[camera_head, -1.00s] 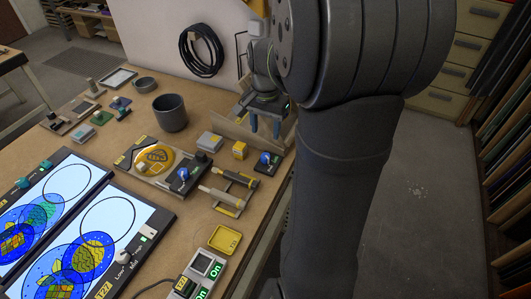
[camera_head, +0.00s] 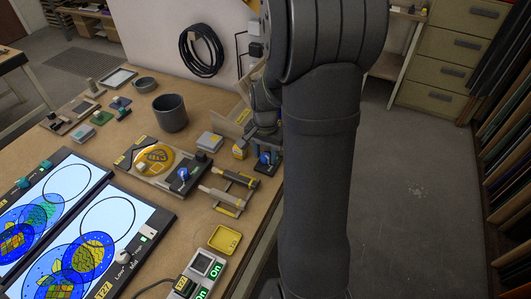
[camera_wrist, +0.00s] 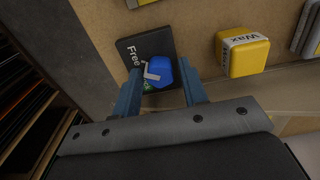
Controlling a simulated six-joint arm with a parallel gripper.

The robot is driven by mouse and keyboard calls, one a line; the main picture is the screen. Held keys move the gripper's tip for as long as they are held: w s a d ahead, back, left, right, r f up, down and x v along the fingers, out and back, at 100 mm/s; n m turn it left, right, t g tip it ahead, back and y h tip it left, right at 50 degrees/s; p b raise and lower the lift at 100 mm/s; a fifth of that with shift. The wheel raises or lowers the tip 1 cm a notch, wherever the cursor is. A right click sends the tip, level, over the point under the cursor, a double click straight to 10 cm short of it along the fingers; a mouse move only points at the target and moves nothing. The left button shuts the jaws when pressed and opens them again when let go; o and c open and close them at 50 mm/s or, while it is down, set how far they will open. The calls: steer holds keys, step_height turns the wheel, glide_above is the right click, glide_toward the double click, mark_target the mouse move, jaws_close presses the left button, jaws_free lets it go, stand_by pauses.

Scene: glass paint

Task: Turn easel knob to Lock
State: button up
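The easel knob (camera_wrist: 160,72) is blue with a white pointer mark and sits on a black plate (camera_wrist: 133,48). The word "Free" shows at the plate's left side; a green mark beside the knob is partly covered. In the head view the knob (camera_head: 266,158) is at the table's right edge, partly hidden by my gripper. My gripper (camera_wrist: 160,68) is open, with one blue finger on each side of the knob. A gap shows at the left finger; whether the right finger touches the knob I cannot tell.
A yellow Wax block (camera_wrist: 243,54) stands close to the right of the plate in the wrist view. A grey box (camera_head: 210,141), a dark cup (camera_head: 170,112) and a two-handled tool rack (camera_head: 232,192) stand nearby. Floor lies beyond the table edge.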

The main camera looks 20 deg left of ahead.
steer(key=c, duration=0.7)
steer(key=shift+n, duration=0.4)
steer(key=n, duration=0.4)
steer(key=shift+n, duration=0.4)
steer(key=n, duration=0.6)
steer(key=shift+r, duration=0.1)
steer(key=shift+n, duration=0.3)
steer(key=o, duration=1)
steer(key=shift+r, duration=0.1)
